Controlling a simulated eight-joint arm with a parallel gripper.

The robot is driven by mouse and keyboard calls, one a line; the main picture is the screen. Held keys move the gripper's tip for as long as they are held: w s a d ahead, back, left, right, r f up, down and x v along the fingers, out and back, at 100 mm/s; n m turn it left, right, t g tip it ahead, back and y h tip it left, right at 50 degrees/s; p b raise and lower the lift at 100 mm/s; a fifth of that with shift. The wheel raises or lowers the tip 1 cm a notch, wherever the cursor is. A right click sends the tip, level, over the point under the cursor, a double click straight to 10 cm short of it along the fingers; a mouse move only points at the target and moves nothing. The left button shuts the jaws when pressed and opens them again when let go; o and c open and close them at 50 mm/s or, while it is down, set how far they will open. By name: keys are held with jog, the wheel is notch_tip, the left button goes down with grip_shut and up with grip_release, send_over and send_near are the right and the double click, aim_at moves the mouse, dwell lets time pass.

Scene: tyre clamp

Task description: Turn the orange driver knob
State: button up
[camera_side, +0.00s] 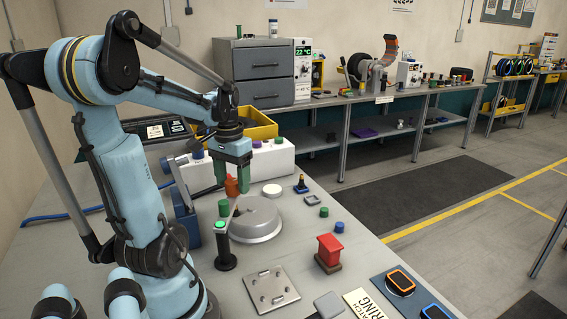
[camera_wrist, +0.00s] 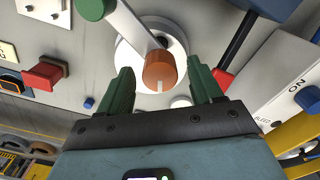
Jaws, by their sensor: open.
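The orange driver knob (camera_wrist: 160,70) shows in the wrist view with a pale mark on its near edge. It sits at the end of a grey bar over a round silver base, and a green knob (camera_wrist: 95,8) shows near the bar's other end. In the wrist view my gripper (camera_wrist: 160,78) has one finger on each side of the knob, with visible gaps.
A red block (camera_side: 329,248) on a brown base, a metal plate (camera_side: 271,287) and a dark green-topped handle (camera_side: 223,245) stand nearby. A white box (camera_side: 272,158) with coloured knobs and a yellow bin (camera_side: 262,128) are behind. A blue lever stand (camera_side: 184,205) is left.

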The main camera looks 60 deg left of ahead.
aim_at(234, 181)
notch_tip(234, 181, up, 12)
dwell(0.6)
jog(key=shift+w+d, duration=0.1)
jog(key=w+d+f+m+t, duration=0.2)
jog(key=w+d+f, duration=0.1)
jog(key=d, duration=0.5)
jog(key=w+d+f+m+t, duration=0.2)
jog(key=w+d+f, duration=0.2)
jog(key=d, duration=0.4)
jog(key=w+d+f+m+t, duration=0.2)
jog(key=w+d+f+t, duration=0.1)
jog(key=d, duration=0.5)
jog(key=shift+w+f, duration=0.15)
jog(key=shift+f, duration=0.2)
